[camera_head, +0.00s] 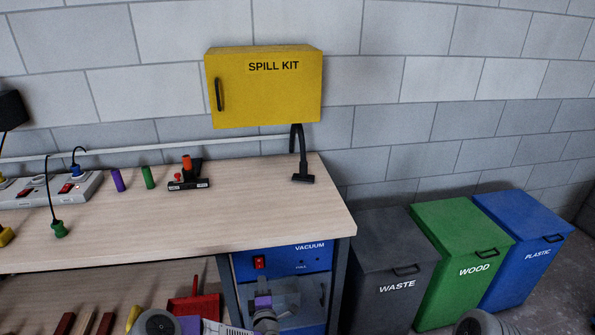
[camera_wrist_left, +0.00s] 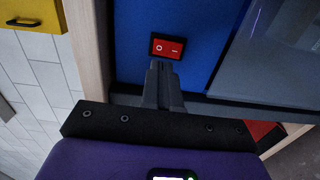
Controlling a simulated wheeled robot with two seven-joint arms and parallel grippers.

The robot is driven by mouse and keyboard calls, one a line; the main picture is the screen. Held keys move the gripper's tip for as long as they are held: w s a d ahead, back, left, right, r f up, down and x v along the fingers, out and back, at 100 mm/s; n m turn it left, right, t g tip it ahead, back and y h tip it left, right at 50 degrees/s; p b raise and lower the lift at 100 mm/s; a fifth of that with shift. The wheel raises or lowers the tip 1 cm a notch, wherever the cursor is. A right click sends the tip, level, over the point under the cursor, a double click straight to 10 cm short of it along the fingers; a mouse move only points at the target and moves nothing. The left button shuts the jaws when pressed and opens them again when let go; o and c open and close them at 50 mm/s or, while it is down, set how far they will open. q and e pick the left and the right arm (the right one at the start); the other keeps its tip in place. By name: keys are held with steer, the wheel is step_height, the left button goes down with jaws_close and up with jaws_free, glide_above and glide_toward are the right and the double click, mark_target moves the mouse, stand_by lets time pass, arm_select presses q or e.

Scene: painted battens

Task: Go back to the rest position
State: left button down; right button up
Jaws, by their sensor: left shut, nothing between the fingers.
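My left gripper (camera_head: 263,285) is low in front of the blue vacuum unit (camera_head: 310,259) under the bench. In the left wrist view its two grey fingers (camera_wrist_left: 160,66) are shut together with nothing between them. The tips overlap the lower edge of the red rocker switch (camera_wrist_left: 168,46) in the picture; I cannot tell whether they touch it. The same switch shows on the vacuum's front in the head view (camera_head: 259,262), above the gripper. My right gripper is not in view.
The wooden bench (camera_head: 120,235) is above and behind my left gripper. A red dustpan (camera_head: 193,307) and several battens (camera_head: 85,320) are on the lower shelf. Waste (camera_head: 385,240), wood (camera_head: 455,230) and plastic (camera_head: 520,225) bins stand at the right. A yellow spill kit (camera_head: 262,90) hangs on the wall.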

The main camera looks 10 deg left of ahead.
arm_select(q)
steer(key=s+d+f+m+g+h+p, duration=0.2)
steer(key=s+d+f+m+g+h, duration=0.5)
steer(key=s+d+f+m, duration=0.4)
steer(key=s+a+f+m+g+h, duration=0.1)
steer(key=s+m+g, duration=0.2)
steer(key=s, duration=0.9)
steer(key=s+a+f+m+g+p, duration=0.1)
steer(key=s+m+g, duration=0.3)
steer(key=s, duration=0.8)
steer(key=a+g, duration=0.1)
steer(key=g, duration=0.1)
steer(key=shift+s+f+g+h, duration=0.25)
steer(key=shift+s+g+h, duration=0.15)
steer(key=shift+a, duration=0.1)
